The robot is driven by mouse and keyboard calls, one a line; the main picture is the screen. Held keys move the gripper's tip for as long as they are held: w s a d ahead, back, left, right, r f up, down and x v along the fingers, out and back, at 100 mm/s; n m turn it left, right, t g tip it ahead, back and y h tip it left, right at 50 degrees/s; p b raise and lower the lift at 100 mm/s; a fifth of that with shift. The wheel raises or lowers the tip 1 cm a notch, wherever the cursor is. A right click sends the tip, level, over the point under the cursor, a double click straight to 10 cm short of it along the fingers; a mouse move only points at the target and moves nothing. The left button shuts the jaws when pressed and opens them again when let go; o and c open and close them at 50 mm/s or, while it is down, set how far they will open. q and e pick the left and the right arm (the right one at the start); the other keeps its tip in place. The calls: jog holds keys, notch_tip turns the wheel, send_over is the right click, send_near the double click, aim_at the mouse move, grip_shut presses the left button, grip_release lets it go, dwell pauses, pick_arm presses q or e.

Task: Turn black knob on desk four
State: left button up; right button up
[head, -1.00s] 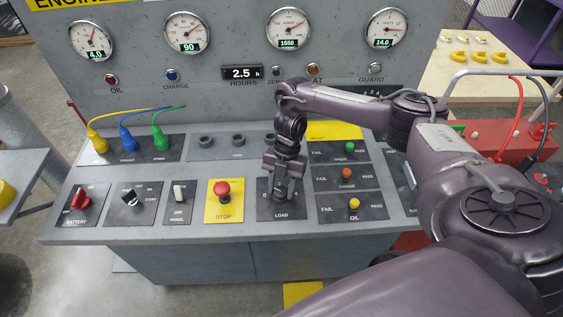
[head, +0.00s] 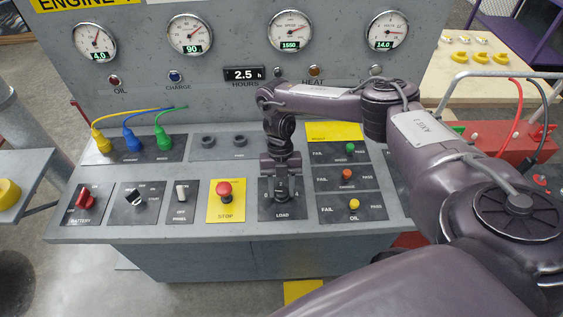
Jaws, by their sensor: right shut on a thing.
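The grey desk (head: 230,265) carries a slanted control panel. My right gripper (head: 282,196) points down over the LOAD plate (head: 283,215) and is shut on the knob there, which is mostly hidden by the fingers. A black knob (head: 135,195) stands on the START plate further left, with no gripper near it. A red knob (head: 83,198) stands on the BATTERY plate at the far left. My left gripper is not in view.
A red stop button (head: 224,190) on a yellow plate stands just left of my right gripper. Toggles with coloured lamps (head: 348,174) are on its right. Yellow, blue and green plugs (head: 132,142) sit at the back left. Gauges (head: 190,36) line the upright panel.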

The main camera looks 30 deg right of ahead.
jog(key=o, duration=1)
jog(key=v, duration=0.7)
jog(key=shift+w+d+r, duration=0.15)
jog(key=shift+w+r, duration=0.05)
jog(key=shift+r, duration=0.1)
